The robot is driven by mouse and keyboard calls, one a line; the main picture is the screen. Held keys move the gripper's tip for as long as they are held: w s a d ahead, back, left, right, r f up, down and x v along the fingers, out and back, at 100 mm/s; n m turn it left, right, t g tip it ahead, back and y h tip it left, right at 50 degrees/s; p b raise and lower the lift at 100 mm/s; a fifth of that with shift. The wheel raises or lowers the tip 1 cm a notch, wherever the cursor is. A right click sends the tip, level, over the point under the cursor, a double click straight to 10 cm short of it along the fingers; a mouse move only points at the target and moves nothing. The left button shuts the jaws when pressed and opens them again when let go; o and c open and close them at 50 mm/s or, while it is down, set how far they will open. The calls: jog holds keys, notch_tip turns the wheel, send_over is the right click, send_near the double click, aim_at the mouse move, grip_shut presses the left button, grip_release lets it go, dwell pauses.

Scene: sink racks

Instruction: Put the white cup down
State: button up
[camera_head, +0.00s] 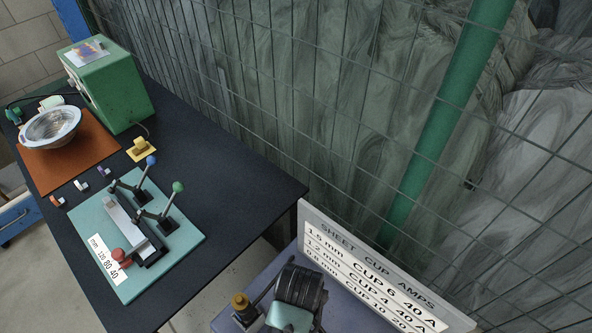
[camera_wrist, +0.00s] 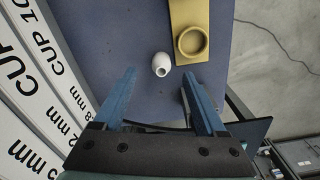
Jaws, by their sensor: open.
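The white cup (camera_wrist: 161,64) is a small, rounded white piece with a dark opening, on the blue-grey table (camera_wrist: 133,32) in the wrist view. My gripper (camera_wrist: 159,74) is open, with one blue finger on each side of the view and the cup between and just beyond the tips. Neither finger appears to touch the cup. I cannot tell whether the cup stands upright or leans. The cup is not visible in the head view.
A yellow holder with a round ring (camera_wrist: 191,42) is just right of the cup. A sign with cup sizes (camera_head: 375,270) stands along the table's edge by the mesh fence. A black table (camera_head: 255,178) holds a green box (camera_head: 125,95), a metal bowl (camera_head: 52,127) and a teal lever fixture (camera_head: 112,225).

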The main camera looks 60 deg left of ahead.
jog(key=shift+s+a+f+p, duration=0.15)
jog(key=shift+f+p, duration=0.2)
jog(key=shift+f, duration=1.05)
jog(key=shift+a+f+p, duration=0.15)
jog(key=shift+f+p, duration=0.2)
jog(key=shift+f, duration=1.05)
grip_shut()
